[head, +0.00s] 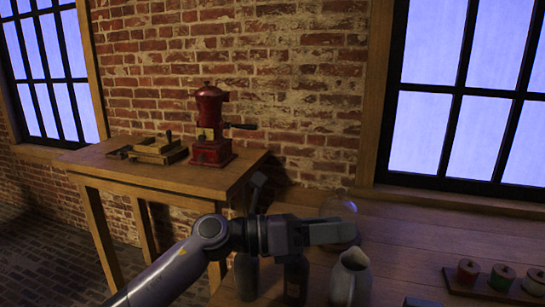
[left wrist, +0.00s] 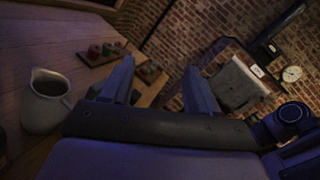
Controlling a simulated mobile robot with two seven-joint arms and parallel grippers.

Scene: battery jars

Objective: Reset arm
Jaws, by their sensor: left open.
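My left arm comes in from the lower left in the head view, over the wooden workbench (head: 420,250). My left gripper (head: 338,232) points right above the bench. In the left wrist view its two fingers (left wrist: 158,82) stand wide apart with nothing between them. A clear glass jar (head: 341,207) stands behind the fingers and is partly hidden by them. A pale pitcher (head: 350,279) stands in front of and below the gripper; it also shows in the left wrist view (left wrist: 46,102). Two dark jars (head: 246,277) (head: 295,280) stand under the gripper, their tops hidden. My right gripper is not seen.
A rack (head: 482,288) with red and green capped pieces lies at the right. The bench behind the rack is clear.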

